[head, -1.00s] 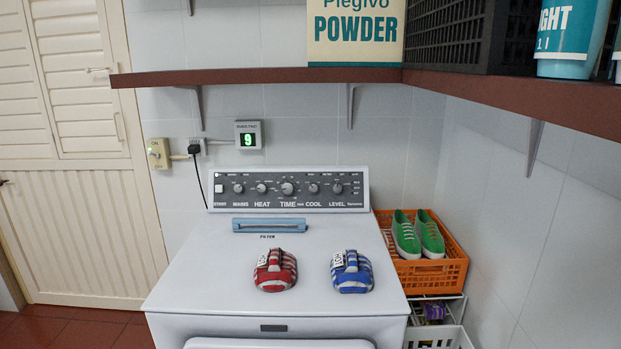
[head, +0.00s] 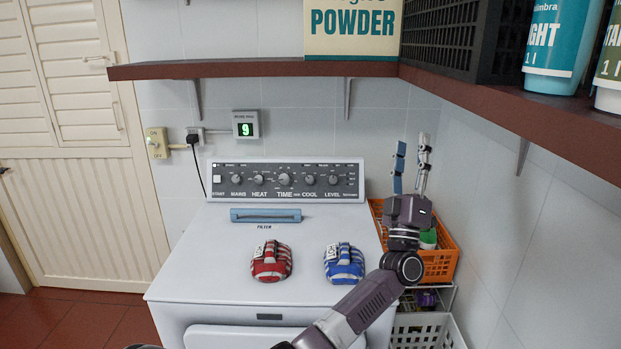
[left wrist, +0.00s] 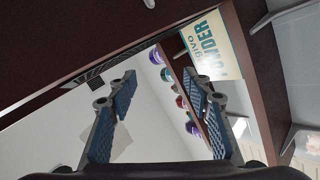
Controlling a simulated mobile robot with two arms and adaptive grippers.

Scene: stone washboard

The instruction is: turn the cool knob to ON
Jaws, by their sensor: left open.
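The cool knob (head: 309,180) is a small dark knob on the dark control panel (head: 345,196) of the white machine, above the label COOL. My left gripper (head: 411,152) is open and empty, fingers pointing up, to the right of the panel and apart from the knob. In the left wrist view, its two blue-padded fingers (left wrist: 160,85) are spread with nothing between them. The knob is not in that view. My right gripper is in neither view.
A red-brown shelf (head: 250,69) runs above the panel and along the right wall. Red (head: 271,262) and blue (head: 344,264) striped objects lie on the machine top. An orange crate (head: 440,265) stands at right, partly behind my arm. The space before the knobs is clear.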

